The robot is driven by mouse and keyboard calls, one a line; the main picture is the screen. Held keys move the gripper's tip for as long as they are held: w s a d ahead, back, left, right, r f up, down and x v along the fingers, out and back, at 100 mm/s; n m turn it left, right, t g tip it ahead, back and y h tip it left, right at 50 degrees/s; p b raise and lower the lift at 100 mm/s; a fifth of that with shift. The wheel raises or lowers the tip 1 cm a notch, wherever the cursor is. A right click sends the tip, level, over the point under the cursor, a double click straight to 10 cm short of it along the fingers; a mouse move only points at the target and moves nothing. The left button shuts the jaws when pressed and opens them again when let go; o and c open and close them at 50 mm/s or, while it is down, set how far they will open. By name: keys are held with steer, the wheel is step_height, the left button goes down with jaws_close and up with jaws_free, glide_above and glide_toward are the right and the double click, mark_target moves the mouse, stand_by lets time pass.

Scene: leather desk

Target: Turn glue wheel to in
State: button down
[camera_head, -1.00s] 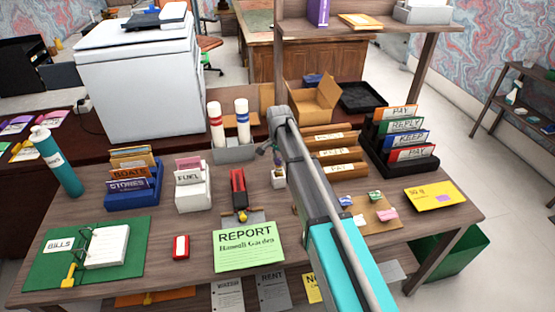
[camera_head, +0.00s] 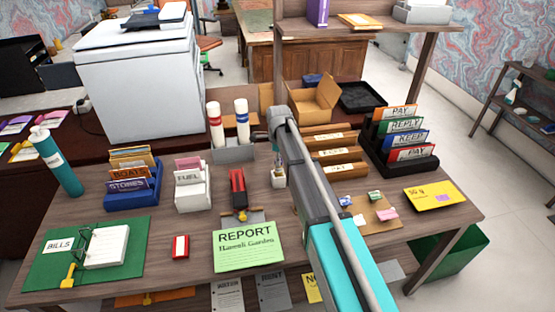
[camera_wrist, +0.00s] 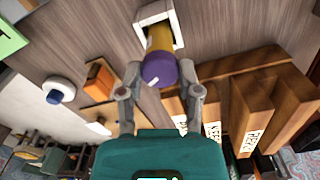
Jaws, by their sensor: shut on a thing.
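The glue stick shows in the wrist view with a yellow body (camera_wrist: 160,38) and a purple wheel (camera_wrist: 160,72) on the end towards me. A pale mark shows on the wheel's rim. The stick's far end sits in a white square holder (camera_wrist: 143,18). My gripper (camera_wrist: 161,80) has one grey finger on each side of the purple wheel and is shut on it.
Wooden file blocks (camera_head: 338,152) stand close right of the holder. A red stapler-like thing (camera_head: 238,190) and a green report sheet (camera_head: 248,246) lie to the left. Two white tubes (camera_head: 215,125) stand behind. A card rack (camera_head: 403,140) is at the right.

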steer(key=m, duration=0.5)
steer(key=shift+m, duration=0.3)
stand_by(0.4)
steer(key=shift+c, duration=1.3)
jaws_free()
